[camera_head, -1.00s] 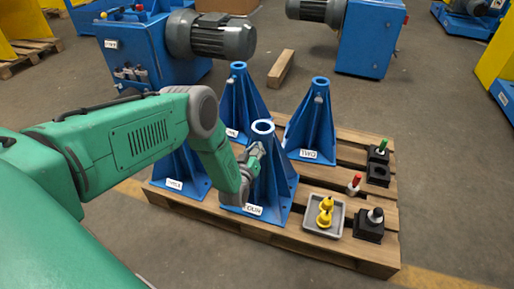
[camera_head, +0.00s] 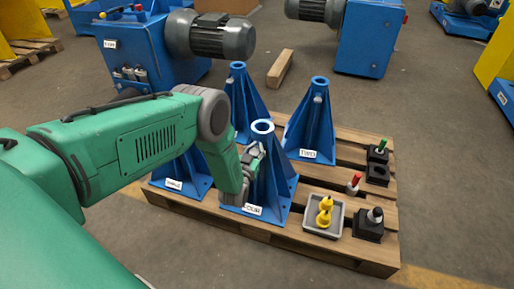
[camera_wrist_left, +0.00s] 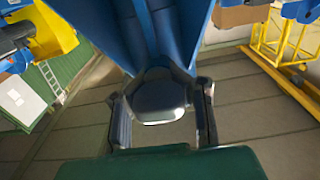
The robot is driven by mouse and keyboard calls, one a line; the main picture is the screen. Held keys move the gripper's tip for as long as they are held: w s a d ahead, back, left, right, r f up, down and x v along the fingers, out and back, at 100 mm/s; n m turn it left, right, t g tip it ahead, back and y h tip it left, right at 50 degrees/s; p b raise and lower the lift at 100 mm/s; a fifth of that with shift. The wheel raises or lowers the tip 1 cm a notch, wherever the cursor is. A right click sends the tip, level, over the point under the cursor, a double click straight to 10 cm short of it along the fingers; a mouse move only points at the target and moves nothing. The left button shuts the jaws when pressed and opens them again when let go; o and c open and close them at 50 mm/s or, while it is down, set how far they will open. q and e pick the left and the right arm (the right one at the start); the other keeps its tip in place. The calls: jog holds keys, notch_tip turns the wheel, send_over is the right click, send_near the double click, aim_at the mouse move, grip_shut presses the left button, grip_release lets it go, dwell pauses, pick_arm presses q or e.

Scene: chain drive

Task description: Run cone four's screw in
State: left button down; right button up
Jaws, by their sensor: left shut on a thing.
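Cone four (camera_head: 272,175) is a blue ribbed stand with an open ring top and a white label, at the front of the pallet. My left gripper (camera_head: 254,153) is at its upper left side, below the ring. In the left wrist view, the gripper's two fingers (camera_wrist_left: 163,118) are on either side of a dark rounded piece against the blue cone. I take this to be cone four's screw; its thread and depth are hidden. My right gripper is in neither view.
Cone two (camera_head: 311,125) stands behind right with a grey screw near its top. Cone three (camera_head: 180,172) and another blue cone (camera_head: 239,95) are close to my arm. A grey tray (camera_head: 324,216) with yellow parts and black blocks (camera_head: 368,225) sit at the pallet's right.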

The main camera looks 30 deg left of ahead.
pick_arm(q)
jog(key=shift+s+f, duration=0.35)
jog(key=shift+f, duration=0.1)
jog(key=c, duration=1.3)
grip_release()
jog(key=shift+r, duration=0.25)
jog(key=shift+d, duration=0.1)
jog(key=v, duration=1.2)
